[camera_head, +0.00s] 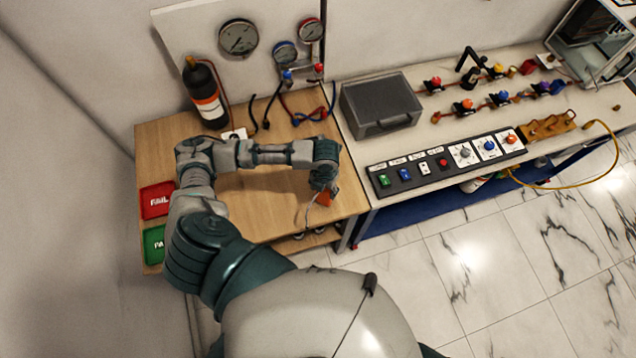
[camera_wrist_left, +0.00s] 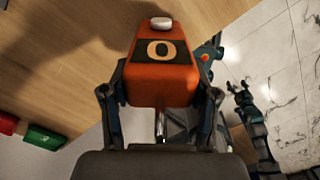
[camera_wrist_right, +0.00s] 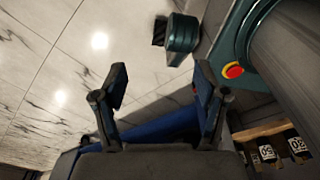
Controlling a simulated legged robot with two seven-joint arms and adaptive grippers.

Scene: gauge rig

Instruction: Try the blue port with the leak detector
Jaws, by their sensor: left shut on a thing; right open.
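The leak detector is an orange block with a dark panel and a round mark (camera_wrist_left: 162,75); it also shows small in the head view (camera_head: 324,199). My left gripper (camera_wrist_left: 160,98) is shut on it, holding it near the front right corner of the wooden bench. A thin light-coloured line hangs beside it in the head view. A blue fitting (camera_head: 287,76) sits under the blue-rimmed gauge (camera_head: 285,53) at the back; I cannot tell whether it is the blue port. My right gripper (camera_wrist_right: 158,85) is open and empty, out of the head view.
A dark bottle (camera_head: 204,92) stands at the back left. Red FAIL (camera_head: 157,200) and green (camera_head: 154,244) trays lie at the left edge. A grey case (camera_head: 381,102), a switch panel (camera_head: 446,163) and coloured valves (camera_head: 463,106) occupy the right bench. Hoses hang at the back.

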